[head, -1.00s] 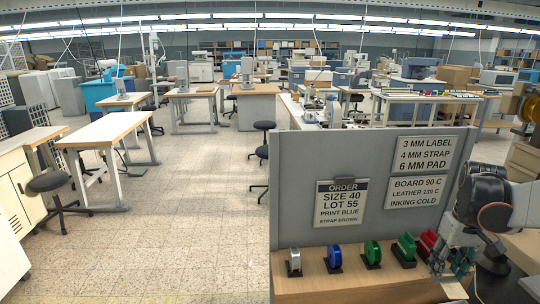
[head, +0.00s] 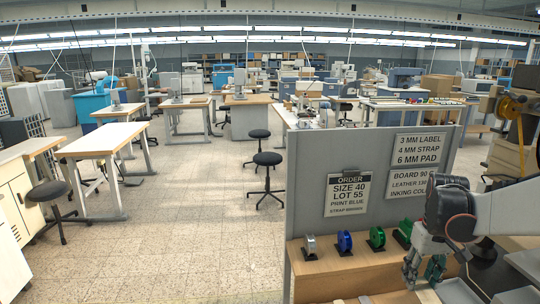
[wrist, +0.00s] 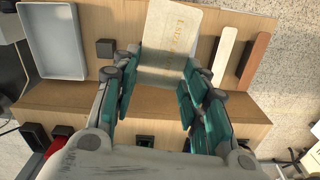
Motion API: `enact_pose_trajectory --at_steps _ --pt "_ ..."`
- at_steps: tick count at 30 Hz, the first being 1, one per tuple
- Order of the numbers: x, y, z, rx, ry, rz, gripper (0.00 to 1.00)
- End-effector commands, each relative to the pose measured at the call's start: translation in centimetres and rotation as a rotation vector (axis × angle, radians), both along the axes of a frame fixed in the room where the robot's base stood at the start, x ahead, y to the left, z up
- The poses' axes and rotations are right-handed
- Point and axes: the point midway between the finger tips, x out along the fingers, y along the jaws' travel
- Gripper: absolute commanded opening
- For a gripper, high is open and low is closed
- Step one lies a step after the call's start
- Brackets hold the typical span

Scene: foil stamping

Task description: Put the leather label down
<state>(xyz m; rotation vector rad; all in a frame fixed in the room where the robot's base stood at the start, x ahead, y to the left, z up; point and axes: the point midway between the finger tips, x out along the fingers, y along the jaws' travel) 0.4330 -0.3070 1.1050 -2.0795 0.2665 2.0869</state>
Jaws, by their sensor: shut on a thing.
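The leather label (wrist: 170,40) is a pale cream piece with faint gold lettering in the wrist view. It lies between the teal fingers of my gripper (wrist: 158,72), which is shut on it. Its lower end is between the fingers and its far end reaches past the fingertips, over the wooden bench. I cannot tell whether it touches the bench top. In the head view my gripper (head: 425,272) is at the lower right, over the bench in front of the grey panel; the label is hard to make out there.
The wooden bench (wrist: 75,97) carries a grey tray (wrist: 48,42), a small dark block (wrist: 105,48), a cream strip (wrist: 225,54) and a brown strip (wrist: 254,60). Silver (head: 309,247), blue (head: 344,242) and green (head: 376,239) rolls stand along the grey panel (head: 310,190).

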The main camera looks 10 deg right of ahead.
Motion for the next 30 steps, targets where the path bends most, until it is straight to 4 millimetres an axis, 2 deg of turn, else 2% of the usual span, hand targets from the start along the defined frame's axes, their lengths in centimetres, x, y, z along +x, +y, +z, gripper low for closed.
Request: enact_pose_trajectory --at_steps 8,11,14,21,27,30 --pt "3.3 4.0 -2.9 0.001 0.0 0.044 0.3" --pt "4.8 6.3 -4.5 0.001 0.0 0.066 0.3" --pt "6.6 9.5 -6.5 0.002 0.0 0.096 0.3" --pt "10.0 18.6 -11.9 0.002 0.0 0.172 0.3" --pt "11.0 25.7 -15.7 0.001 -0.001 0.226 0.3" --pt "11.1 27.9 -16.9 0.001 -0.001 0.242 0.3"
